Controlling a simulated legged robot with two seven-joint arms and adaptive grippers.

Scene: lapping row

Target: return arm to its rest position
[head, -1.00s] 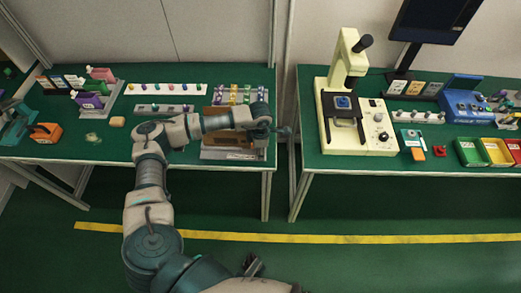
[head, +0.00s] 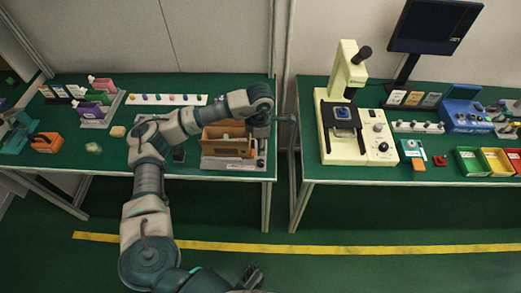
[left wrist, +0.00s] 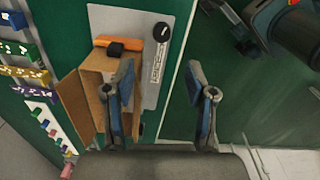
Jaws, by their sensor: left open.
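The box stands on a grey plate (left wrist: 160,55) near the left bench's right end. Coloured pieces on a white rack (head: 160,99) and an orange holder (head: 47,142) are further left. A gap separates this bench from the right one, which carries a cream microscope (head: 345,85).

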